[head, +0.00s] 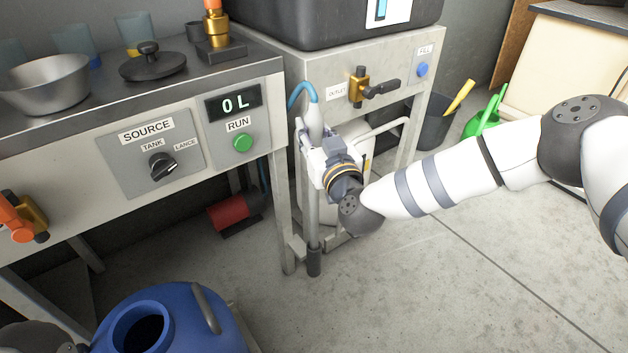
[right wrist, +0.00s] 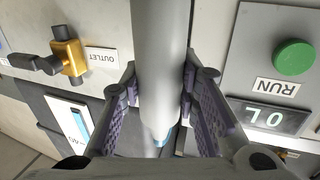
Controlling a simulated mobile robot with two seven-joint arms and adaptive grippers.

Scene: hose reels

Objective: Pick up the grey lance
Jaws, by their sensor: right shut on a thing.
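The grey lance (head: 314,122) stands upright between the two benches in the head view, with a light blue hose at its top. In the right wrist view the lance (right wrist: 161,50) is a thick grey cylinder running between the fingers. My right gripper (head: 315,148) is shut around the lance's upper part, and both finger pads touch its sides in the right wrist view (right wrist: 161,88). The gripper hides part of the lance. My left gripper does not show.
The left bench has a RUN button (head: 243,142), a display reading 0 L and a SOURCE knob (head: 163,167). The right bench has a brass OUTLET valve (head: 359,87). A blue drum (head: 190,304) stands at the lower left. The floor at right is mostly clear.

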